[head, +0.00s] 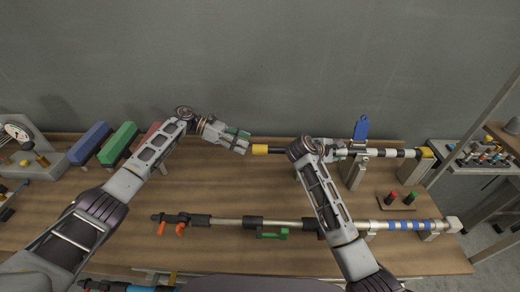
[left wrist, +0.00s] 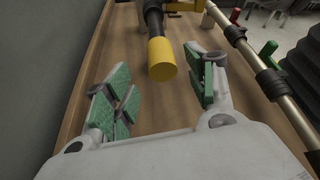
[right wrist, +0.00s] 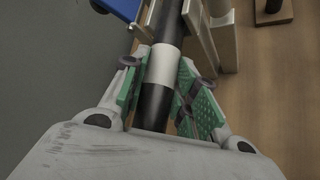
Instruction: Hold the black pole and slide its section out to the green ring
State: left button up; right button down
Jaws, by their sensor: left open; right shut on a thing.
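The black pole (head: 400,153) lies level along the back of the bench, with white bands and a yellow end cap (head: 260,149) at its left end. My right gripper (head: 338,152) is shut on the pole; in the right wrist view its green pads press on both sides of a black and white stretch (right wrist: 163,65). My left gripper (head: 242,141) is open just left of the yellow cap. In the left wrist view the cap (left wrist: 162,60) stands between the spread fingers, ahead of the palm, and is not gripped. I cannot make out a green ring on the pole.
Wooden stands (head: 353,172) carry the pole, with a blue clamp (head: 361,128) above it. A longer silver pole (head: 285,223) lies in front. Blue (head: 89,142) and green (head: 119,143) blocks stand at left. Red and green pegs (head: 410,198) stand at right.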

aim_at(259, 149)
pick_arm(q)
jog(key=shift+x, duration=3.75)
grip_shut()
jog(key=shift+a, duration=0.1)
